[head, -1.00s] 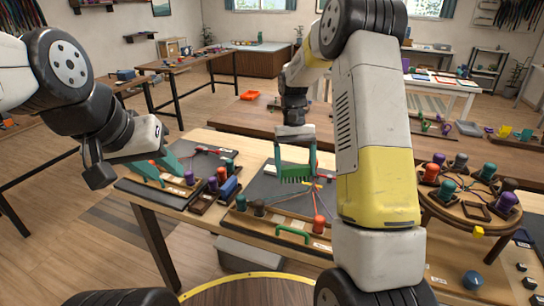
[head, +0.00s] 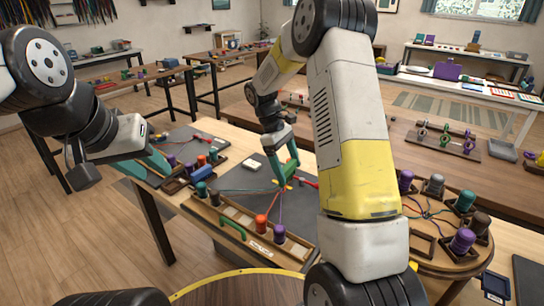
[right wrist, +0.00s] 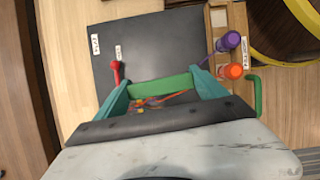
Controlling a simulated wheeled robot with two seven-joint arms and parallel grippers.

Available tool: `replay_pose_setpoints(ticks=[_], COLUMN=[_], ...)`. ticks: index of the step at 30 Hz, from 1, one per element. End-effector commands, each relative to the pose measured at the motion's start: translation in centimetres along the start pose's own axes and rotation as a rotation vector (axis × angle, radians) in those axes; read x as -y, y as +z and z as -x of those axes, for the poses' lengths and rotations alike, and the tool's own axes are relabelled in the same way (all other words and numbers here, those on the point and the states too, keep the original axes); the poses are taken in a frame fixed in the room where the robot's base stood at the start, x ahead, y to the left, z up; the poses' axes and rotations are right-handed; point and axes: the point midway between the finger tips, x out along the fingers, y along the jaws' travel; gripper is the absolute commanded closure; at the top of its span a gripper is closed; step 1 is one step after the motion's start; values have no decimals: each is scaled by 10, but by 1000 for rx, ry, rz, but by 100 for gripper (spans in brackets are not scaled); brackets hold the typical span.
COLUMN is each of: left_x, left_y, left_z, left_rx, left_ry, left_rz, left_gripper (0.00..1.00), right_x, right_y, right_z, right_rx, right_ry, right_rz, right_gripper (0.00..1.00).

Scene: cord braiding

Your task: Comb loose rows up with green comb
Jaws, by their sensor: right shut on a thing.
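My right gripper (head: 283,170) is shut on the green comb (right wrist: 160,86), which lies across between its teal fingers in the right wrist view. The comb is low over the dark mat (head: 250,177), at the point where the coloured cords (head: 281,200) meet. Whether its teeth touch the cords is hidden.
A green handle (head: 232,228) sticks out at the rack's front. Several bobbins and a blue block (head: 201,172) stand on the left of the table. A round wooden stand (head: 440,225) with bobbins is at the right.

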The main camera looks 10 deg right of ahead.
Motion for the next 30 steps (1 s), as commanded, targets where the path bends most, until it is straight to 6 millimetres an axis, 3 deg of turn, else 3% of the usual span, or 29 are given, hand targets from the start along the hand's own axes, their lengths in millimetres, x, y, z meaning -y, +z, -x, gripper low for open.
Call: replay_pose_setpoints(ticks=[6, 12, 20, 30], left_x=[0, 0, 0, 0], left_y=[0, 0, 0, 0], left_z=[0, 0, 0, 0], left_rx=[0, 0, 0, 0], left_ry=[0, 0, 0, 0], left_rz=[0, 0, 0, 0], left_gripper=[66, 66, 66, 66], right_x=[-9, -6, -3, -2], right_y=[-30, -56, -67, -79], right_z=[2, 10, 8, -20], right_rx=[-3, -2, -1, -1], right_ry=[318, 511, 571, 568], right_rz=[763, 1229, 1378, 1375], right_gripper=[59, 59, 59, 59])
